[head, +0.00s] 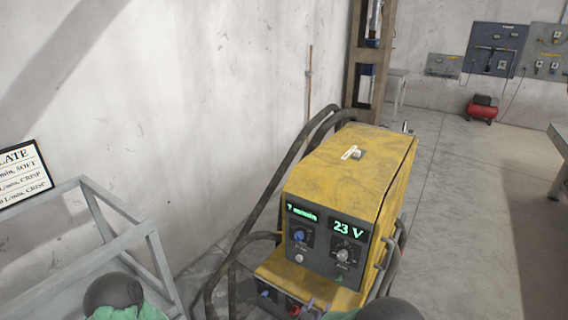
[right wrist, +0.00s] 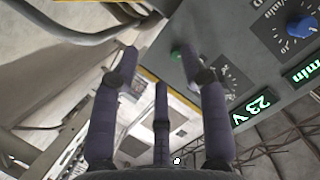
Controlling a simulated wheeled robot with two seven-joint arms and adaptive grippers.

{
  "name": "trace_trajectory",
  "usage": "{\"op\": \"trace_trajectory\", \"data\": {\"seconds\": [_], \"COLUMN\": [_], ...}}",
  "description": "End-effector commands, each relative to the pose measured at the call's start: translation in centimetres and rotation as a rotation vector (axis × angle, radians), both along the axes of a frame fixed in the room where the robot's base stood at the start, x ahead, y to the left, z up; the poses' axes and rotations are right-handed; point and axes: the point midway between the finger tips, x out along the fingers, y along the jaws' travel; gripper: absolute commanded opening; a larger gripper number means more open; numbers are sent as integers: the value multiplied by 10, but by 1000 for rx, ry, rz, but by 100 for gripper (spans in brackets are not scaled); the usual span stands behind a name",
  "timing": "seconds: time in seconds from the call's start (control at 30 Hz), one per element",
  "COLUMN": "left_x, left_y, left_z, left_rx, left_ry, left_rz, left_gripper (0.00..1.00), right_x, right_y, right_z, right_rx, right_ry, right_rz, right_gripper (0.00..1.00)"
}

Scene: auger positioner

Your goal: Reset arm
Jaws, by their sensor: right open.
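A yellow machine (head: 350,165) stands by the wall in the head view. The panel shows rotated in the right wrist view (right wrist: 262,68). My right gripper (head: 322,304) is low in front of the machine, largely cut off by the lower edge. In the right wrist view its purple fingers (right wrist: 160,62) are spread and empty, one overlapping the panel; I cannot tell whether it touches. My left gripper is out of view.
Thick dark hoses (head: 290,165) loop along the machine's left side. A grey metal frame (head: 120,240) and a framed sign (head: 22,173) are at the left. A red compressor (head: 482,108) stands at the back right. The floor (head: 465,200) right of the machine is open.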

Motion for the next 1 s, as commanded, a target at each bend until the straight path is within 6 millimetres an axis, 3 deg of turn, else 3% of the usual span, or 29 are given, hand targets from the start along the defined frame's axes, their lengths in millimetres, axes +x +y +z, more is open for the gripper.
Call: {"op": "trace_trajectory", "data": {"seconds": [0.13, 0.27, 0.37, 0.5, 0.6, 0.73, 0.83, 0.97, 1.0], "left_x": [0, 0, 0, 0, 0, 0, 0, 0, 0], "left_y": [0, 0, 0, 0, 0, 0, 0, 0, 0], "left_z": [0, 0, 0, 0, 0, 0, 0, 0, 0], "left_rx": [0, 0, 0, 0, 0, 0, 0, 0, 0], "left_ry": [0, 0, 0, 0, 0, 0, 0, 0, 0], "left_rz": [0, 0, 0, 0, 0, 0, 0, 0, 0], "left_gripper": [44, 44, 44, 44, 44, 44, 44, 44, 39], "right_x": [1, -22, -54, -117, -162, -208, -227, -235, -235], "right_y": [-5, -4, -3, 1, 4, 7, 8, 9, 9], "right_z": [-66, -123, -162, -203, -219, -227, -229, -229, -229], "right_rx": [54, 123, 185, 286, 353, 417, 443, 452, 452], "right_ry": [222, 435, 603, 835, 974, 1097, 1146, 1166, 1166], "right_rz": [158, 307, 418, 572, 670, 763, 804, 823, 823], "right_gripper": [45, 45, 45, 45, 45, 45, 45, 45, 39]}}
